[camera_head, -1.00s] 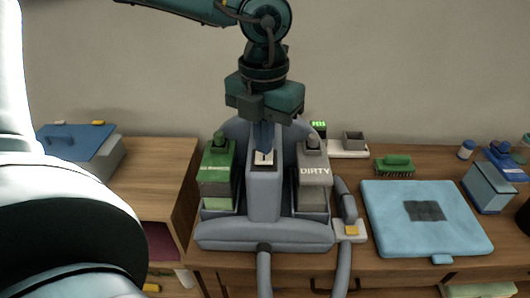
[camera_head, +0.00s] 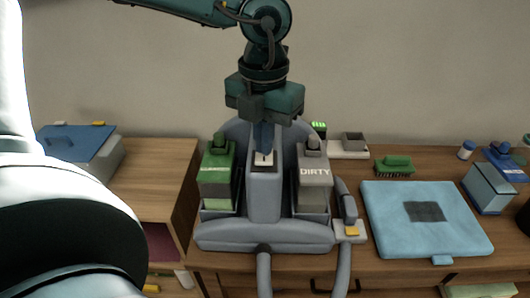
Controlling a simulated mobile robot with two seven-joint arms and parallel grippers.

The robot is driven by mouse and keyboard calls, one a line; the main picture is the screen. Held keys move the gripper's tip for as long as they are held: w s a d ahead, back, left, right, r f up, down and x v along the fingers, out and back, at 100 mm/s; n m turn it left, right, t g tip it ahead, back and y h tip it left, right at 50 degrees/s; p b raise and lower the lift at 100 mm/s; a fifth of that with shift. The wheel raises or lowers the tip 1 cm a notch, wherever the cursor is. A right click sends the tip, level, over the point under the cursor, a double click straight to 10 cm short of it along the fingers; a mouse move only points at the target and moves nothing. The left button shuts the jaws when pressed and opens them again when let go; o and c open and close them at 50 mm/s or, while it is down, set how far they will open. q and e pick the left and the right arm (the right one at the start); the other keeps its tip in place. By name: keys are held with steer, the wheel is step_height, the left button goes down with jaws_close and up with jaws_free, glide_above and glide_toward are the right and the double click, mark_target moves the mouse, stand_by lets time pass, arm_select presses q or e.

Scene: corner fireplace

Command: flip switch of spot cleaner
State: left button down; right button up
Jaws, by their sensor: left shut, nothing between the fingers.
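The spot cleaner (camera_head: 264,200) is a grey-blue machine standing upright on the wooden desk, with a green tank (camera_head: 216,170) on its left and a grey tank marked DIRTY (camera_head: 314,176) on its right. Its switch (camera_head: 263,158) is a small dark mark on a white plate at the top of the central column. My left gripper (camera_head: 265,146) points straight down over the switch plate, fingers shut and empty. The fingertips hide the plate's upper part. I cannot tell whether they touch the switch. My right gripper is out of the picture.
A light blue cushion-like mat (camera_head: 400,240) with a dark patch lies to the right, with a green brush (camera_head: 394,166) behind it. A hose with a nozzle (camera_head: 346,205) stands beside the cleaner's right side. A grey box with a blue lid (camera_head: 80,145) is on the left.

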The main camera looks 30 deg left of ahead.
mark_target(264, 160)
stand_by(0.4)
arm_select(q)
steer(key=shift+f, duration=0.1)
steer(key=shift+f+b, duration=0.9)
steer(key=shift+b, duration=0.25)
stand_by(0.4)
steer(key=shift+r, duration=0.1)
steer(key=shift+r+p, duration=1.75)
steer(key=shift+r, duration=1.7)
